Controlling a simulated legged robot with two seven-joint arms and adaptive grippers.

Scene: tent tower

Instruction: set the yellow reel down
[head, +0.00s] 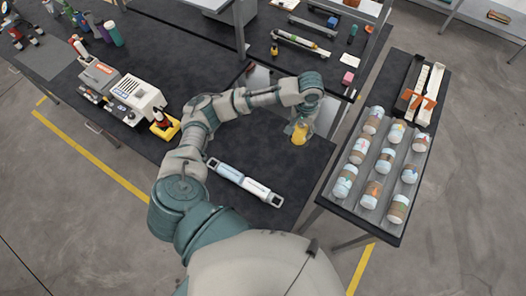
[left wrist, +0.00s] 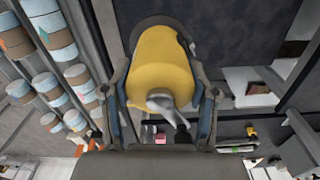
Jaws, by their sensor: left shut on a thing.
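The yellow reel (head: 299,134) is at the tip of my left arm in the head view, over the dark tabletop near its right edge. In the left wrist view the yellow reel (left wrist: 162,68) fills the middle, with a grey spindle end toward the camera. My left gripper (head: 296,129) is shut on it, one finger on each side in the left wrist view (left wrist: 163,100). A dark round base lies behind the reel in that view. I cannot tell whether the reel touches the tabletop. My right gripper is not in view.
A blue and white bar with end handles (head: 245,183) lies on the dark table (head: 260,222). A white machine (head: 135,100) with a yellow part stands at left. A side table at right holds a grey tray (head: 337,204) of several cans. The tabletop between them is mostly clear.

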